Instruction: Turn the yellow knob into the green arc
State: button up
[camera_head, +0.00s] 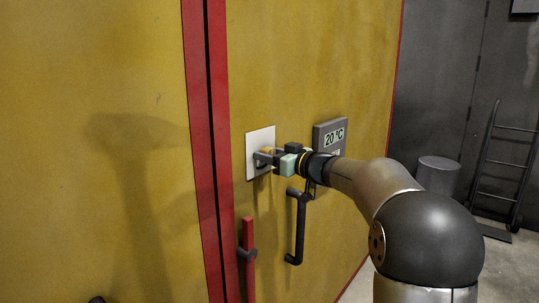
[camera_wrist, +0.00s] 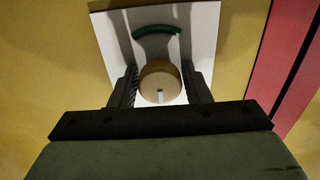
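The yellow knob (camera_wrist: 160,78) sits on a white plate (camera_wrist: 103,30) on the oven front. A white mark on the knob points to the bottom of the wrist view. The green arc (camera_wrist: 157,30) is on the plate at the top of that view, on the opposite side from the mark. My gripper (camera_wrist: 163,88) has one finger on each side of the knob, with what look like thin gaps, so it appears open around it. In the head view the knob (camera_head: 267,149) is partly hidden by my gripper (camera_head: 266,157) in front of the plate (camera_head: 252,142).
A grey display (camera_head: 331,136) reading 20 °C is right of the plate. A black handle (camera_head: 299,228) stands below my gripper, and a red handle (camera_head: 248,265) is lower left. Red door edging (camera_head: 208,130) runs left of the plate.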

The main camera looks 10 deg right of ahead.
jog(key=c, duration=0.5)
jog(key=shift+f+b, duration=0.1)
jog(key=shift+b, duration=0.25)
